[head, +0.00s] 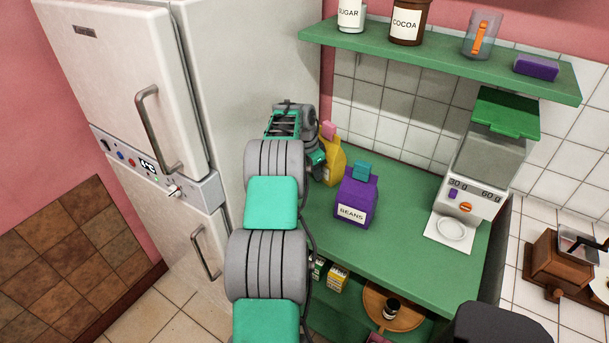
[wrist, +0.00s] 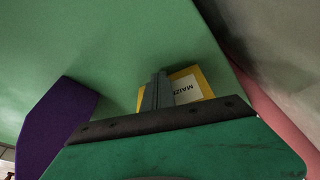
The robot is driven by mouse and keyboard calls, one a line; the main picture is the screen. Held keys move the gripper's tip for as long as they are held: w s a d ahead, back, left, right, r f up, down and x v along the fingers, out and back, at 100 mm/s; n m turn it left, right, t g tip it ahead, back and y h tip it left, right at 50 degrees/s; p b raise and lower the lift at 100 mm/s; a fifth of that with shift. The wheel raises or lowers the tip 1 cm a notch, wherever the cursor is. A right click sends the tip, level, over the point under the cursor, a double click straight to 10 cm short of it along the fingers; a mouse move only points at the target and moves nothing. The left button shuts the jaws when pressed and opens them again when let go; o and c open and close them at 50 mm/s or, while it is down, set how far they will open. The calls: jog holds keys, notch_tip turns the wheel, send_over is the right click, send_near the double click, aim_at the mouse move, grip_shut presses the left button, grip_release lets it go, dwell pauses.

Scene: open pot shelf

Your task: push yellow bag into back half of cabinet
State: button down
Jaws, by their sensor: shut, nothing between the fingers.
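The yellow bag (head: 333,163) stands on the green shelf board, close to the white fridge and the back wall, with a pink top. In the wrist view the yellow bag (wrist: 205,82) shows a white label, partly legible and upside down. My gripper (wrist: 157,88) is shut and empty, its fingers in front of the bag's labelled face. I cannot tell whether they touch it. In the head view my arm hides the bag's left side and the fingertips.
A purple beans bag (head: 356,203) with a teal top stands right of the yellow bag, and also shows in the wrist view (wrist: 55,125). An upper shelf (head: 440,58) holds jars. The fridge (head: 235,90) borders the left side.

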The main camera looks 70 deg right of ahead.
jog(key=shift+s+d+p, duration=0.15)
jog(key=shift+d+p, duration=0.2)
jog(key=shift+d, duration=0.35)
jog(key=shift+s+d+p, duration=0.1)
jog(key=shift+d+p, duration=0.2)
jog(key=shift+d, duration=0.4)
jog(key=shift+w+a+f+b, duration=0.15)
jog(key=shift+a+b, duration=0.25)
jog(key=shift+b, duration=0.2)
jog(key=shift+w+a+b, duration=0.15)
jog(key=shift+a+b, duration=0.85)
jog(key=shift+a, duration=0.35)
jog(key=a+r+p, duration=0.2)
jog(key=a+r, duration=0.1)
jog(key=r, duration=0.4)
jog(key=shift+w+r, duration=0.15)
jog(key=shift+w, duration=0.1)
